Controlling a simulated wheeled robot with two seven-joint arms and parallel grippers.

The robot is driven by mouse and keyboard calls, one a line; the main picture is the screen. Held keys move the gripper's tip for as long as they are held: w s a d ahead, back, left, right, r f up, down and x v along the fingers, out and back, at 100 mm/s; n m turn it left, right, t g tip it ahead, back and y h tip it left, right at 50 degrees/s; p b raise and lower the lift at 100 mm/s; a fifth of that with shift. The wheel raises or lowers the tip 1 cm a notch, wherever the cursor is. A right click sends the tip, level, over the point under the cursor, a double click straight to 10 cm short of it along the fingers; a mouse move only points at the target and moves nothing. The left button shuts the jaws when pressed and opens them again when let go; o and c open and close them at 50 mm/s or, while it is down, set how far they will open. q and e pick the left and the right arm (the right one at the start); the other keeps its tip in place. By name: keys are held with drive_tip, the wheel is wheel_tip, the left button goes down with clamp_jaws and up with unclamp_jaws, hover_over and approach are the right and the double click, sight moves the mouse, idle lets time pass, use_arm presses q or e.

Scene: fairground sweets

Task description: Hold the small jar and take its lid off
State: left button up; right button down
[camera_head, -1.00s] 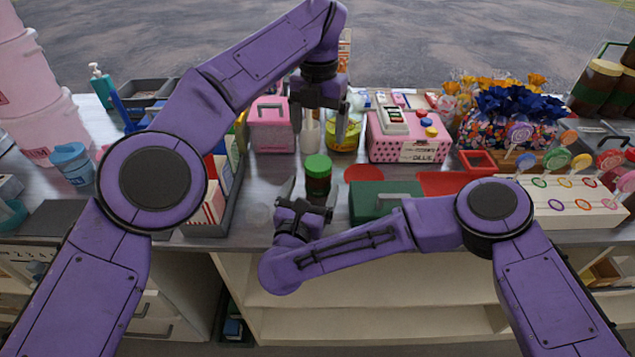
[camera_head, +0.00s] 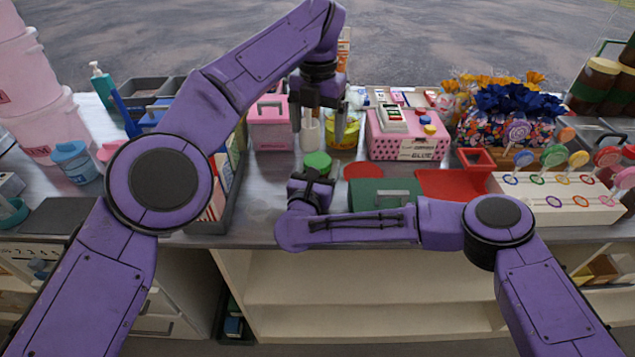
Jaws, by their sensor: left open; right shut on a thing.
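The small jar has a green lid (camera_head: 317,162), seen in the head view near the middle of the counter. Its dark body is mostly hidden behind my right gripper (camera_head: 313,177). My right gripper is low at the counter and shut on the jar, with the lid showing above it. My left gripper (camera_head: 322,142) points down from above, open and empty, with its fingers apart just above and behind the green lid. The lid sits on the jar.
A yellow-banded glass jar (camera_head: 343,136) and a pink box (camera_head: 270,136) stand behind. A spotted pink box (camera_head: 408,146) stands back right. A grey tray (camera_head: 229,200) is at left.

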sight(318, 160)
use_arm(q)
drive_tip(key=m, duration=0.9)
drive_tip(key=shift+r+m, duration=0.15)
drive_tip(key=shift+m, duration=0.25)
drive_tip(key=m, duration=0.5)
drive_tip(key=shift+r, duration=0.1)
drive_tip(key=m, duration=0.3)
wheel_tip(318, 160, down, 8)
